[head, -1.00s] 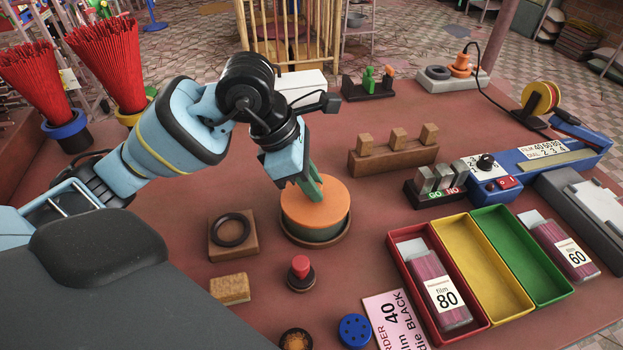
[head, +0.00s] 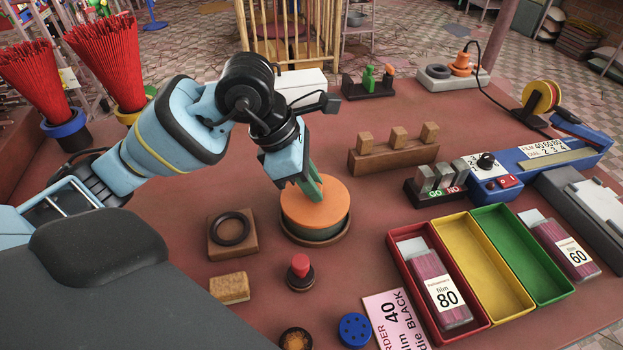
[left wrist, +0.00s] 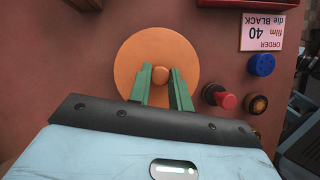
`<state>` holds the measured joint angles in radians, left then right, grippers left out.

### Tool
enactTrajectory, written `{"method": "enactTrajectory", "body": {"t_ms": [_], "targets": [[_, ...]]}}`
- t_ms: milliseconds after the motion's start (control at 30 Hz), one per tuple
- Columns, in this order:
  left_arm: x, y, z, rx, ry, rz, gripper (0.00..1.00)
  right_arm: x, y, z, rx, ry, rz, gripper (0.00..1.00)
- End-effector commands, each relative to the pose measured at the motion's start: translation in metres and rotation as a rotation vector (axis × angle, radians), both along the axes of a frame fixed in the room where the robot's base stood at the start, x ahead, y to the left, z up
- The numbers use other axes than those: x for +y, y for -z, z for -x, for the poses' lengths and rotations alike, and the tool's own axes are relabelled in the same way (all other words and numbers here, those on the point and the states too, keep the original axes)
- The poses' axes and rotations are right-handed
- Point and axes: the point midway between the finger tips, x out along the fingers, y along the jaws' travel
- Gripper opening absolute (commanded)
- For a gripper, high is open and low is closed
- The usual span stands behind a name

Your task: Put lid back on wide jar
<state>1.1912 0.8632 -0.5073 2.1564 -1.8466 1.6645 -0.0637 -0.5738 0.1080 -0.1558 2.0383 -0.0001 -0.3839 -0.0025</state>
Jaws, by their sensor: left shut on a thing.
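The wide jar (head: 316,233) is a low green round jar standing on a brown round base on the table. The orange lid (head: 328,206) sits over its top and looks level; whether it is fully seated I cannot tell. My left gripper (head: 309,192) reaches down from above with green fingers at the lid's middle. In the left wrist view the lid (left wrist: 157,55) is a full orange disc, and the fingers of the left gripper (left wrist: 160,80) are shut on its small round knob (left wrist: 161,75). My right gripper is not in view.
A wooden block with a black ring (head: 232,232), a tan block (head: 230,288) and a red-knobbed stamp (head: 300,270) lie close by. A wooden rack (head: 393,158) stands behind right. The red tray (head: 402,285) is at right. Bare table lies between jar and trays.

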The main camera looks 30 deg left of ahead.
Motion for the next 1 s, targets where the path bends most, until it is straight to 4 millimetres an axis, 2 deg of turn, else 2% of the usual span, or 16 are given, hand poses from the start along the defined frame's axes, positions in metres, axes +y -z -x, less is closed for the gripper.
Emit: {"method": "enactTrajectory", "body": {"t_ms": [100, 133, 300, 500, 667, 1000], "targets": [[0.0000, 0.0000, 0.0000, 0.000, 0.000, 0.000, 0.00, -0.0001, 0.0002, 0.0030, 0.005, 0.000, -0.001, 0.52], [0.0000, 0.0000, 0.0000, 0.000, 0.000, 0.000, 0.23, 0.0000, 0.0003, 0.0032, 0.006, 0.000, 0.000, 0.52], [-0.0001, 0.0000, 0.0001, 0.000, 0.000, 0.000, 0.45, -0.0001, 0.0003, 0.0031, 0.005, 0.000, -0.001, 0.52], [0.0000, 0.0001, 0.0001, 0.000, 0.000, 0.000, 0.45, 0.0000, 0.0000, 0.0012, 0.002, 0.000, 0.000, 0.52], [-0.0001, 0.0002, 0.0001, 0.001, 0.000, -0.001, 0.66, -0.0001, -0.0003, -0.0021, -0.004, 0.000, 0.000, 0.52], [0.0000, -0.0010, 0.0000, 0.000, 0.000, 0.000, 0.67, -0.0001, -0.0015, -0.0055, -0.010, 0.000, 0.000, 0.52]]}}
